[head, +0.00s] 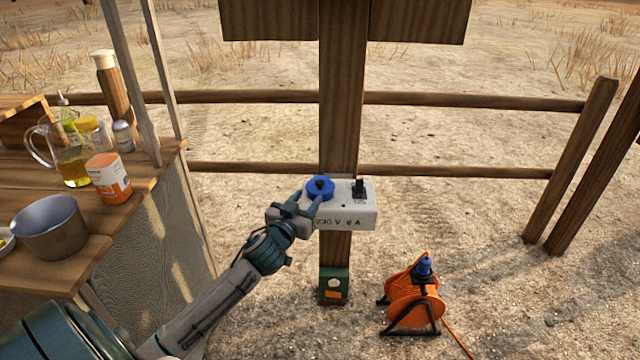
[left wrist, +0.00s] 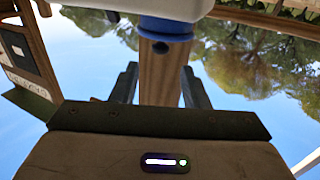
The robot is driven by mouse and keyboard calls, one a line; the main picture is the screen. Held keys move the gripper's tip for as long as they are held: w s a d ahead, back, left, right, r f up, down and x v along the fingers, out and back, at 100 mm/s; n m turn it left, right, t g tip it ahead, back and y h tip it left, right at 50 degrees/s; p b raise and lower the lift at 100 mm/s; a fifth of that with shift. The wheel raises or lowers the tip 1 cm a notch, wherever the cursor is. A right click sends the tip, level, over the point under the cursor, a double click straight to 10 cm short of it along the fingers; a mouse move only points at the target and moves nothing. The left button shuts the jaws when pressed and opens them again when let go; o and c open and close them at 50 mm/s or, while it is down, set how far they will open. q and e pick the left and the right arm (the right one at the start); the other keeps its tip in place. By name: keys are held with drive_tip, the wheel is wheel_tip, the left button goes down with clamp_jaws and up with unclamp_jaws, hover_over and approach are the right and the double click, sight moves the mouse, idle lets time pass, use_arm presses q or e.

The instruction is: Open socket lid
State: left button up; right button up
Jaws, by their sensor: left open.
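A white socket box (head: 345,212) is fixed to the wooden post. On its top left sits a round blue socket lid (head: 320,187) with a dark knob, and it looks shut. A black switch (head: 359,188) stands on its right. My left gripper (head: 302,203) is at the box's left end, beside the blue lid, with its fingers apart. In the left wrist view the blue socket part (left wrist: 165,28) shows under the white box (left wrist: 170,7), above and beyond the open fingers (left wrist: 157,85). Nothing is between the fingers. I cannot tell whether a finger touches the lid. My right gripper is not in view.
An orange cable reel (head: 413,296) with a blue plug (head: 424,266) stands on the ground at right. A green box (head: 334,286) is low on the post (head: 342,120). A wooden counter (head: 130,200) with a pot (head: 49,227) and jug (head: 72,160) is at left.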

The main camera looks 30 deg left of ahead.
sight(318, 184)
use_arm(q)
drive_tip(key=w, duration=0.4)
drive_tip(key=w+a+p, duration=0.1)
drive_tip(key=w, duration=0.2)
drive_tip(key=shift+w+a, duration=0.1)
drive_tip(key=shift+w+a+f, duration=0.1)
drive_tip(key=shift+w, duration=0.6)
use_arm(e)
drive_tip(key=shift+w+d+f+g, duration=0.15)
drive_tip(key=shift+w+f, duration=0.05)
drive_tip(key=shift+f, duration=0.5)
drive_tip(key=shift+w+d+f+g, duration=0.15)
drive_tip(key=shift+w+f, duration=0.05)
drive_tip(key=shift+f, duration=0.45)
use_arm(q)
clamp_jaws()
